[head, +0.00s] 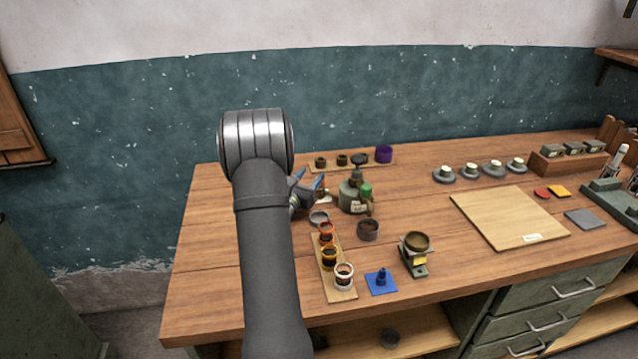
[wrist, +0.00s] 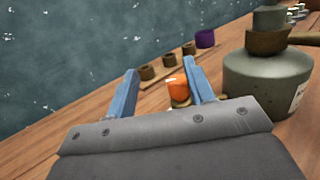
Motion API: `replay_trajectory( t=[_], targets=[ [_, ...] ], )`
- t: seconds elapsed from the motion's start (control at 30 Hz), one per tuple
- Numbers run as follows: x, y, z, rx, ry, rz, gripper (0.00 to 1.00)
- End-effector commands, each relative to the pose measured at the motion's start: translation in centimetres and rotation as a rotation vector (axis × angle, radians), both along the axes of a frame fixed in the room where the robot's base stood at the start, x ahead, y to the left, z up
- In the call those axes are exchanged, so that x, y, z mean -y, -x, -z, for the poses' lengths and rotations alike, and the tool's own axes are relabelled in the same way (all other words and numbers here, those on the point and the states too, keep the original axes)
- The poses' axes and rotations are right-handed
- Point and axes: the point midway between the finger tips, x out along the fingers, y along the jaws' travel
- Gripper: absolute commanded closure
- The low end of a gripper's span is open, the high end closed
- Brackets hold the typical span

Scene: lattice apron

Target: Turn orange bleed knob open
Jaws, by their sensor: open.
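The orange knob (wrist: 178,89) shows in the wrist view as a small, bright cylinder on a pale base. It lies between the blue fingers of my gripper (wrist: 160,68) in that picture, nearer the right finger. My gripper is open, and I see no clear contact with the knob. In the head view my gripper (head: 307,184) is low over the left part of the bench, just left of the grey-green vessel (head: 351,197). My arm hides part of that area, and the knob is too small to make out surely there. The vessel also stands close on the right in the wrist view (wrist: 262,78).
A wooden strip with dark cups and a purple cup (head: 384,154) lies behind. A wooden rack (head: 334,263) with several coloured cups is in front, near a blue stand (head: 381,283) and a green-based cup holder (head: 414,262). A pale board (head: 508,215) lies right.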

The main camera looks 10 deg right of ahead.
Motion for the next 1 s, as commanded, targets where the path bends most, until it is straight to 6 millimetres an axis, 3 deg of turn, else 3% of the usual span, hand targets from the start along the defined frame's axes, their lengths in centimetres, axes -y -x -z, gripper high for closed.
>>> replay_trajectory(
  t=[0.1, 0.23, 0.5, 0.63, 0.8, 1.0],
  targets=[
    [-1.9, -1.4, -0.8, 0.060, 0.013, 0.140, 0.51],
    [-4.4, -1.9, -0.8, 0.087, 0.003, 0.325, 0.51],
    [-11.0, -0.5, 1.7, 0.003, -0.079, 0.649, 0.51],
    [-13.0, 0.2, 2.7, -0.044, -0.110, 0.724, 0.51],
    [-13.1, 0.4, 3.0, -0.065, -0.121, 0.752, 0.51],
    [-9.9, 0.1, 3.0, -0.066, -0.121, 0.754, 0.51]
  ],
)
